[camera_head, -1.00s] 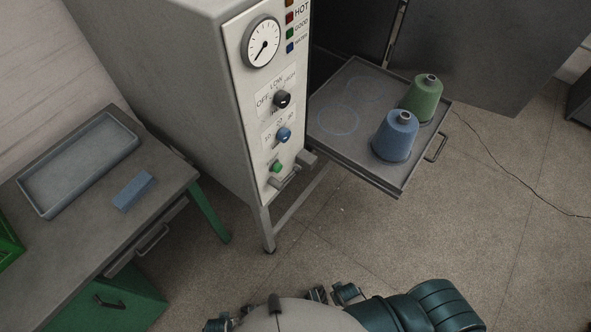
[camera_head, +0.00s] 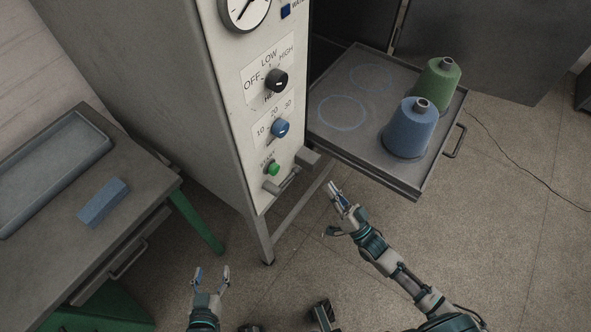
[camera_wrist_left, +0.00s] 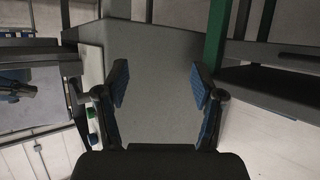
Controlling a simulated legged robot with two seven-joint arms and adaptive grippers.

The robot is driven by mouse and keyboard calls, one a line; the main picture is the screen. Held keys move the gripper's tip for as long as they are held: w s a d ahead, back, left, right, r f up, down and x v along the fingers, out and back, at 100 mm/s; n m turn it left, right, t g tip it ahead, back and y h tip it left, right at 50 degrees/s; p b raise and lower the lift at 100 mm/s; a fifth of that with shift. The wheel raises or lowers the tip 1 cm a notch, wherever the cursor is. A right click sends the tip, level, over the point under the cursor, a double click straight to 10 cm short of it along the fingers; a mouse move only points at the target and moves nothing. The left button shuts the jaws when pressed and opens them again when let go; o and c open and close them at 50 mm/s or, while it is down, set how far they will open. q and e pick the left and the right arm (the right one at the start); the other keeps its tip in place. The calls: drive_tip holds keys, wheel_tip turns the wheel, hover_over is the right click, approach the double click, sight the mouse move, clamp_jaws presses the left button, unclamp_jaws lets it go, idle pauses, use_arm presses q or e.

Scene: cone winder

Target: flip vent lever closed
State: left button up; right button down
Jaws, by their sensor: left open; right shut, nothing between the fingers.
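A grey lever (camera_head: 284,182), which looks like the vent lever, sits at the bottom of the machine's white panel (camera_head: 246,110), below a green button (camera_head: 273,168). Its exact position is hard to tell. My right gripper (camera_head: 336,193) is shut and empty, right of the lever and below the tray's near corner, apart from both. My left gripper (camera_head: 212,274) is open and empty, low in front of the machine, left of its front leg. In the left wrist view its two blue-padded fingers (camera_wrist_left: 158,85) are spread before the grey cabinet (camera_wrist_left: 150,60).
A shelf tray (camera_head: 340,140) juts out right of the panel, carrying a blue cone (camera_head: 410,132) and a green cone (camera_head: 440,82). A black knob (camera_head: 277,80) and a blue knob (camera_head: 280,128) sit above the button. A table (camera_head: 60,240) with a blue block (camera_head: 103,202) stands left.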

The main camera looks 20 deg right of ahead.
sight(287, 180)
drive_tip(key=shift+w+r, duration=0.1)
use_arm(q)
drive_tip(key=r+t, duration=0.1)
drive_tip(key=w+d+r+t+b, duration=0.1)
drive_tip(key=r, duration=0.1)
drive_tip(key=w+r+t+h+b, duration=0.1)
drive_tip(key=r, duration=0.1)
drive_tip(key=shift+w+d+t, duration=0.1)
drive_tip(key=shift+d+t, duration=0.05)
drive_tip(key=shift+t, duration=0.25)
use_arm(e)
drive_tip(key=w+a, duration=0.5)
drive_tip(key=w, duration=0.2)
drive_tip(key=shift+w+a+r, duration=0.25)
drive_tip(key=shift+w+r, duration=0.05)
drive_tip(key=shift+r, duration=0.1)
use_arm(q)
drive_tip(key=shift+f, duration=0.2)
